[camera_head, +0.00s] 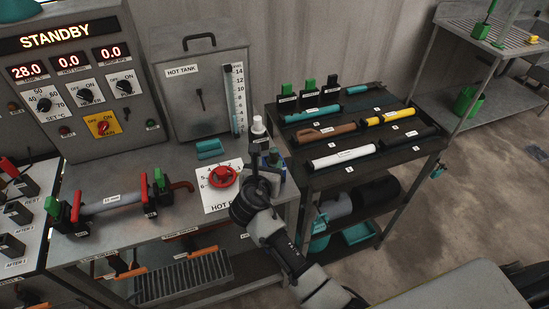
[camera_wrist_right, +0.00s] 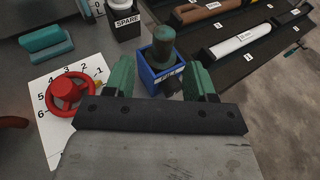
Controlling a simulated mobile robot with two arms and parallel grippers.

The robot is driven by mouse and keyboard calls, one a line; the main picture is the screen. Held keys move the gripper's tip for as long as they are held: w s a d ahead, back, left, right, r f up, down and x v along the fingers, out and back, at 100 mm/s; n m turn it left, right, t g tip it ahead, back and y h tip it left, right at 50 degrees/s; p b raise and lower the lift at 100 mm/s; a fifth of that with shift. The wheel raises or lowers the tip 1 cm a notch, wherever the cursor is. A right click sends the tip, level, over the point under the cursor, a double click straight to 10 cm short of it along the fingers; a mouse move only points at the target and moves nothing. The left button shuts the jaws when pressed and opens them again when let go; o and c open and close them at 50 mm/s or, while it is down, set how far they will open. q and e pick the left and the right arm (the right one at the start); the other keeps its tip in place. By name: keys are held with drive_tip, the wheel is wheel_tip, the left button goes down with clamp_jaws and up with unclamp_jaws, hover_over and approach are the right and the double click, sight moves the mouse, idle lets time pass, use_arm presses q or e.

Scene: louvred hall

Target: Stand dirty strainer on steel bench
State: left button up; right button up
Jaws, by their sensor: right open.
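A dull grey-green cylindrical piece (camera_wrist_right: 164,43), which looks like the dirty strainer, stands upright in a small blue box (camera_wrist_right: 151,74). The label on the box is too small to read. My right gripper (camera_wrist_right: 162,66) is open, its green fingers on either side of the blue box and the piece. I cannot tell whether they touch. In the head view my right gripper (camera_head: 266,168) is over the right end of the steel bench (camera_head: 180,172) and partly hides the blue box (camera_head: 279,172). My left gripper is not in view.
A red valve wheel (camera_wrist_right: 68,91) on a numbered white plate stands left of my right gripper. A white-capped SPARE pot (camera_wrist_right: 124,18) is behind. A teal block (camera_head: 209,148) lies nearby. A dark tool rack (camera_head: 372,158) stands to the right, a control cabinet (camera_head: 76,125) to the left.

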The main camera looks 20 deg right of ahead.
sight(273, 157)
drive_tip(key=b+x, duration=0.1)
drive_tip(key=x, duration=0.3)
drive_tip(key=shift+w+d+f, duration=0.15)
drive_tip(key=shift+w+d, duration=0.05)
drive_tip(key=shift+d, duration=0.15)
drive_tip(key=shift+w+d+f, duration=0.1)
drive_tip(key=shift+w+d, duration=0.05)
drive_tip(key=shift+w, duration=0.15)
drive_tip(key=shift+w+d+f, duration=0.15)
drive_tip(key=shift+w+d, duration=0.1)
drive_tip(key=shift+w, duration=0.1)
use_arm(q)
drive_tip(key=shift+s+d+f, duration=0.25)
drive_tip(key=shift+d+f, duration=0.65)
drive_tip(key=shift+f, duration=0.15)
use_arm(e)
drive_tip(key=shift+w, duration=0.1)
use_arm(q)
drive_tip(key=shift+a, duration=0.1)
use_arm(e)
drive_tip(key=shift+p, duration=0.4)
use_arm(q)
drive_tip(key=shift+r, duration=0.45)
